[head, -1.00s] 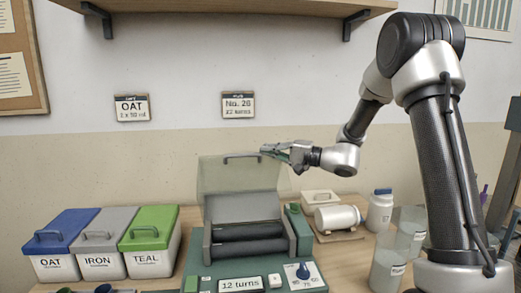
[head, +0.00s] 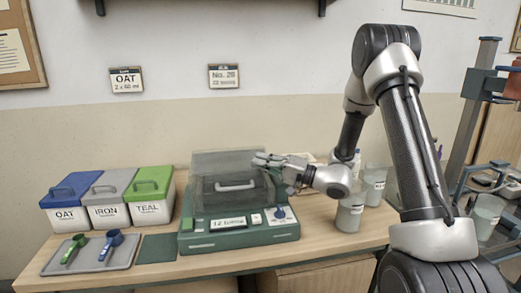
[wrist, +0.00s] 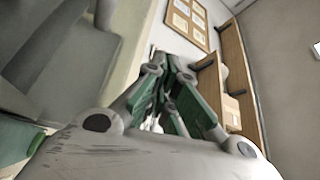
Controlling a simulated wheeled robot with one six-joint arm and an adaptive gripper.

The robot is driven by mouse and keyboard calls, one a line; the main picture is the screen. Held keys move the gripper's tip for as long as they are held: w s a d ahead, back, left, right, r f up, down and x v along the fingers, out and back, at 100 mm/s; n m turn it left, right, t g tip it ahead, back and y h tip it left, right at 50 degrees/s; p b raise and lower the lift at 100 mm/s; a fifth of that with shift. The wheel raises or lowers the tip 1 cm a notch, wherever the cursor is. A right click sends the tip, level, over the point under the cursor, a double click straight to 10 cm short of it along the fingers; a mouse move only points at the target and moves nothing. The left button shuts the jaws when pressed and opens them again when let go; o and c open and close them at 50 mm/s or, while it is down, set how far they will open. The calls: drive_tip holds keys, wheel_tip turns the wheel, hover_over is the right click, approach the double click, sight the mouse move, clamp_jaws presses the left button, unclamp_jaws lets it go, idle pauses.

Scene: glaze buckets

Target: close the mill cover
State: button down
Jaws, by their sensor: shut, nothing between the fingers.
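The mill (head: 240,236) is a green machine on the table with a "12 turns" display on its front. I cannot tell whether the cover is fully seated. My gripper (head: 257,160) is shut and empty at the cover's upper right, above the handle. It looks very close to the cover; contact is unclear. In the wrist view my gripper's fingers (wrist: 165,75) are together, with no handle between them.
Lidded OAT (head: 68,210), IRON (head: 107,212) and TEAL (head: 150,208) buckets stand left. A tray (head: 90,261) with two scoops lies in front of them. Glaze jars (head: 350,215) stand close right of the mill, under my arm.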

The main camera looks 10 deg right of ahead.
drive_tip(key=shift+s+f, duration=0.75)
drive_tip(key=shift+f, duration=0.25)
